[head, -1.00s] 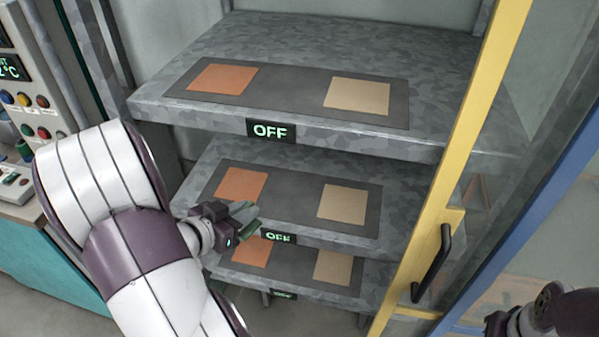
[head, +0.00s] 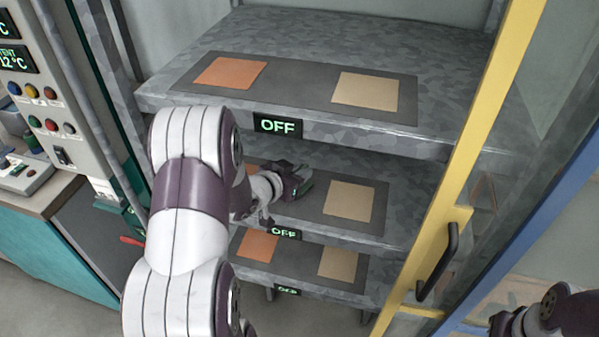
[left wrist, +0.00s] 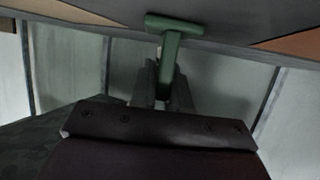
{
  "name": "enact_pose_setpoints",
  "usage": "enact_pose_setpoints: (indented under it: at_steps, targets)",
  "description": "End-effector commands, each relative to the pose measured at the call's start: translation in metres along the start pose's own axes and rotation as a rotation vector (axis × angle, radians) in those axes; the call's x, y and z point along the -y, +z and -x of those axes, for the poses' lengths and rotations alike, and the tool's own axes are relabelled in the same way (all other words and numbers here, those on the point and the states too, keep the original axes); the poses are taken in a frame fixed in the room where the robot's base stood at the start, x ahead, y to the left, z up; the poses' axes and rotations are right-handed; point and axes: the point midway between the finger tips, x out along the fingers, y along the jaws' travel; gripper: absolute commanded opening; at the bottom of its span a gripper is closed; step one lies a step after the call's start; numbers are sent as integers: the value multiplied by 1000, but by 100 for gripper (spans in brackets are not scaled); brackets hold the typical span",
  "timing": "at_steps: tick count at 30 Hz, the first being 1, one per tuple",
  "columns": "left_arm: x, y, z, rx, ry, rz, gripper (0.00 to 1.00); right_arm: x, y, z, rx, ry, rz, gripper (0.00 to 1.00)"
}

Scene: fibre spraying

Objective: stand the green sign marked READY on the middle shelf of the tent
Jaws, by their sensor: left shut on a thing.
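The green sign (head: 304,187) is between the fingers of my left gripper (head: 298,185), over the middle shelf (head: 372,240). In the left wrist view the sign (left wrist: 172,42) shows as a green stem with a crossbar, and the gripper (left wrist: 165,92) is shut on the stem. The crossbar is close to the shelf surface; I cannot tell whether it touches. The lettering on the sign cannot be read. My left arm hides part of the middle shelf's left side. Part of my right arm shows at the bottom right corner; its jaws cannot be made out.
The top shelf (head: 445,85) overhangs the middle one, with an OFF display (head: 277,125) on its edge. A tan pad (head: 349,200) lies right of my gripper. A yellow door frame (head: 462,165) with a dark handle (head: 438,262) stands at right. A control panel (head: 45,110) is at left.

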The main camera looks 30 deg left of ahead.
Motion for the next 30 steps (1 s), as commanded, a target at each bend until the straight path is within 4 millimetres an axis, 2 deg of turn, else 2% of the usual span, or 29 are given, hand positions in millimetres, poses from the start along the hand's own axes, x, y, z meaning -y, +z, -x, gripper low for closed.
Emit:
enact_pose_setpoints:
  at_steps: [5,6,7,8,19,23,30]
  targets:
    - [0,5,-2,1,0,0,0,0,0,-4,0,0,0,0]
    - [0,3,-1,1,0,0,29,0,0,-2,0,0,0,0]
    - [0,3,-1,1,0,0,39,0,0,-2,0,0,0,0]
    - [0,3,-1,1,0,0,42,0,0,-2,0,0,0,0]
    - [0,-1,5,1,-1,0,42,0,0,1,0,0,0,0]
    - [1,0,29,2,-4,1,42,0,0,2,0,0,0,0]
    - [2,-1,88,1,-5,1,42,0,-1,8,0,0,0,0]
